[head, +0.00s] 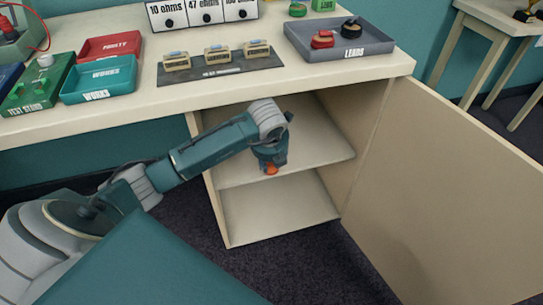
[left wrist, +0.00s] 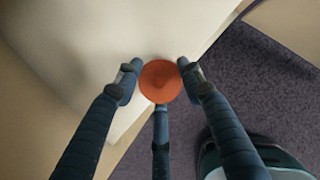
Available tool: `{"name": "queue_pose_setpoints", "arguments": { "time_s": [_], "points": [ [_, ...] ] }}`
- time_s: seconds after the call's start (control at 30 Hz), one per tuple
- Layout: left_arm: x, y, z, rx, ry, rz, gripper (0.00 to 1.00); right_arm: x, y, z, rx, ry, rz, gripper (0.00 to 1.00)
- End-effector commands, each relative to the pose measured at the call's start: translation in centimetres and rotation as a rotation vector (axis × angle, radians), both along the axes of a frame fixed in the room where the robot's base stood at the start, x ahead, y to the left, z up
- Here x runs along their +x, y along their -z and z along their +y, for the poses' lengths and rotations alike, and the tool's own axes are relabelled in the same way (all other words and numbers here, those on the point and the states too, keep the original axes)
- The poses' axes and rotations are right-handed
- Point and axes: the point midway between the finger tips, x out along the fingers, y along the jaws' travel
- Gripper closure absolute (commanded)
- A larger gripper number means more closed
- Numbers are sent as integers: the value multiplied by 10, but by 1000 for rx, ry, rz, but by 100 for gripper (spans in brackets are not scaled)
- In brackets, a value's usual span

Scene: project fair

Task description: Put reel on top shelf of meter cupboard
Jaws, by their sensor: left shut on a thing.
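The orange reel (head: 271,169) is held in my left gripper (head: 270,158), mostly hidden behind the fingers in the head view. In the left wrist view the reel (left wrist: 160,82) shows as a round orange face between three dark fingers, which are closed around it. The meter cupboard under the table is open, with a top shelf (head: 318,147) and a lower shelf (head: 280,212). The gripper and reel are at the front edge of the top shelf. I cannot tell whether the reel touches it. My right gripper is not in view.
The cupboard door (head: 440,190) stands wide open to the right. Above is the table (head: 130,119) with a grey leads tray (head: 300,42), a red faulty tray (head: 108,47) and a teal works tray (head: 98,80). Carpet (head: 290,262) lies clear before the cupboard.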

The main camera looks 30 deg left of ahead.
Motion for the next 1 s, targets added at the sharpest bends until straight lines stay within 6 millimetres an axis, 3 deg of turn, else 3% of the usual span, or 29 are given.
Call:
{"name": "queue_pose_setpoints", "arguments": {
  "time_s": [0.17, 0.27, 0.57, 0.6, 0.7, 1.0],
  "points": [
    [29, 0, 15, 0, -3, -2, 89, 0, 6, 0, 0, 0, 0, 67],
    [25, 14, 14, 0, 0, 1, 89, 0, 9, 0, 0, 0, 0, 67],
    [26, 15, 14, 2, 0, -1, 89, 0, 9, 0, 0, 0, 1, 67],
    [25, 16, 14, 1, 0, 0, 59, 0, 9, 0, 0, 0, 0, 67],
    [25, 15, 14, 1, 0, 0, 42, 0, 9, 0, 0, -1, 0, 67],
    [25, 14, 14, 1, 0, 0, 42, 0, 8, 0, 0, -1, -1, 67]
  ]
}}
